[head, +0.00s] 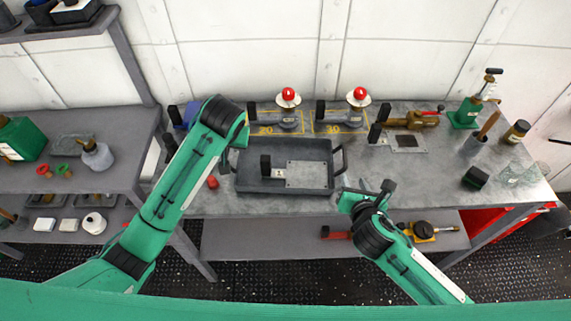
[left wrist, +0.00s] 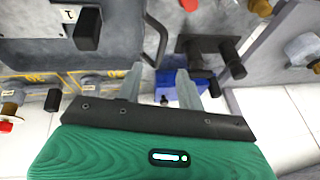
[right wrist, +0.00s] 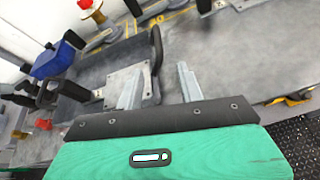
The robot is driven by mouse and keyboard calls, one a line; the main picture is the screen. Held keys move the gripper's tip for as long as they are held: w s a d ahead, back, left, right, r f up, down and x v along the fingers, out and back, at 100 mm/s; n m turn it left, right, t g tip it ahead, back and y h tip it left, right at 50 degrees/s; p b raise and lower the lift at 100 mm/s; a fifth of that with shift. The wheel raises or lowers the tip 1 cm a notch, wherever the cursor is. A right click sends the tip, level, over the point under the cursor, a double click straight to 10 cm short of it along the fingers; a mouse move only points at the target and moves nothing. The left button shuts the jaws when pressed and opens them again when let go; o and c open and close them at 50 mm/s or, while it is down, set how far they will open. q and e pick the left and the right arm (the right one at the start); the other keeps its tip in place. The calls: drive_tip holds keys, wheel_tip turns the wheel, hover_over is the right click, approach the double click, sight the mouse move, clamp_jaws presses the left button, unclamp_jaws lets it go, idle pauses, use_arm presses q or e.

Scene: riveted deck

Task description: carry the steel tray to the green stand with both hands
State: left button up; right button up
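The steel tray (head: 290,191) is a dark grey shallow pan on the steel bench, with a loop handle on each side. A black block (head: 265,165) and a riveted plate (head: 306,175) sit in it. My left gripper (left wrist: 161,78) is open and empty near the tray's left handle (left wrist: 154,42); in the head view my arm hides it. My right gripper (head: 367,194) is at the bench's front edge, right of the tray. In the right wrist view its fingers are open and empty, with the right handle (right wrist: 156,50) beyond them, apart. I cannot make out a green stand for certain.
Two red-topped valves (head: 288,97) stand behind the tray. A brass tool (head: 411,118), a green hand pump (head: 467,113) and a dark green block (head: 475,177) are on the right. A red knob (head: 212,182) lies left of the tray. The bench's right front is mostly clear.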

sight(344, 157)
use_arm(q)
drive_tip(key=shift+w+r, duration=0.15)
drive_tip(key=shift+r, duration=0.05)
use_arm(e)
drive_tip(key=shift+w+n, duration=0.1)
drive_tip(key=shift+n, duration=0.2)
